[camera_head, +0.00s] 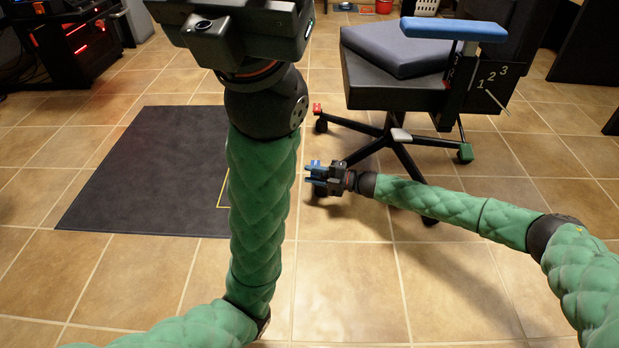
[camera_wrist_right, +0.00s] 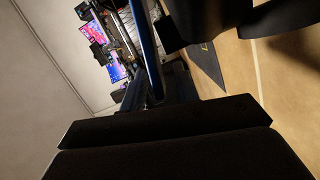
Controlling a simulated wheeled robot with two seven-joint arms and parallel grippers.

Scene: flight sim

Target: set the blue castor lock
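The office chair (camera_head: 395,92) stands at the back right on a dark star base with castors. A red castor lock (camera_head: 317,108) shows at its left and a green one (camera_head: 465,152) at its right. A small blue part, which looks like the blue castor lock (camera_head: 315,164), is at the near left castor. My right gripper (camera_head: 318,175) is low at this castor, overlapping it in the picture. I cannot tell whether they touch or how far its fingers are apart. My left wrist (camera_head: 240,35) is raised at top centre; its fingertips are not visible.
A dark floor mat (camera_head: 130,170) lies left of the chair, partly hidden by my left arm. The chair has a blue armrest (camera_head: 453,29). Dark equipment with red lights (camera_head: 75,45) stands at the back left. The tiled floor in front is clear. The right wrist view is mostly dark shapes.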

